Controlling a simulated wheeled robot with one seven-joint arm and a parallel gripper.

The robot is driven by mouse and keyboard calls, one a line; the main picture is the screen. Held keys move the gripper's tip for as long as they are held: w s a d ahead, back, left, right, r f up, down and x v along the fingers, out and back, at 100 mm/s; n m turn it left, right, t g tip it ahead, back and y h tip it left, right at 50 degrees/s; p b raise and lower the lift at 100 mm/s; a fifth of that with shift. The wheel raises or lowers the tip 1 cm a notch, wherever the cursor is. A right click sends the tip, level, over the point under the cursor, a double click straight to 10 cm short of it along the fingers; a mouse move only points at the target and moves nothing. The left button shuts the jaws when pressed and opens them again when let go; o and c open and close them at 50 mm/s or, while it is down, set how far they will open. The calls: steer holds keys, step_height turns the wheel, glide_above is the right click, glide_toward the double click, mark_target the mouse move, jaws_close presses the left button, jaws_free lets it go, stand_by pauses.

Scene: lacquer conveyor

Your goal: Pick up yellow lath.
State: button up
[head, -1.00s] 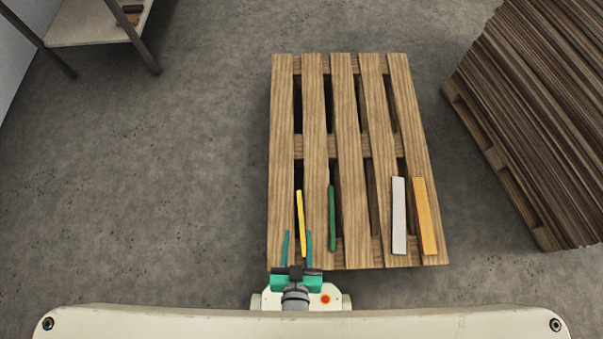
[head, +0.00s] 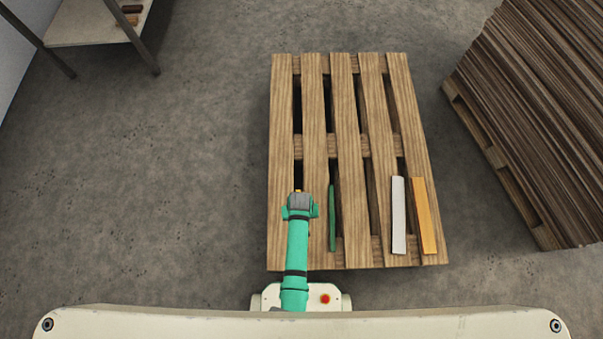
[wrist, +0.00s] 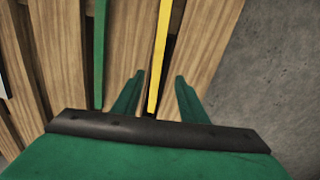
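The yellow lath (wrist: 160,50) lies on the wooden pallet between slats, running lengthwise. In the head view only its far tip (head: 298,190) shows; my arm hides the rest. My gripper (wrist: 161,78) is open over it, with one green finger on each side of the lath and a gap to each. Whether the fingertips are down to the lath's height is hard to tell. In the head view my gripper (head: 300,207) is seen from above with its fingers hidden.
A green lath (head: 332,218) lies just right of my arm on the pallet (head: 344,110). A white lath (head: 399,215) and an orange lath (head: 425,215) lie further right. A stack of brown boards (head: 540,110) stands at the right, a shelf (head: 90,25) at upper left.

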steer(key=shift+w+d+f, duration=0.15)
steer(key=shift+f, duration=2.55)
steer(key=shift+w+d+f, duration=0.1)
steer(key=shift+f, duration=2.6)
jaws_close()
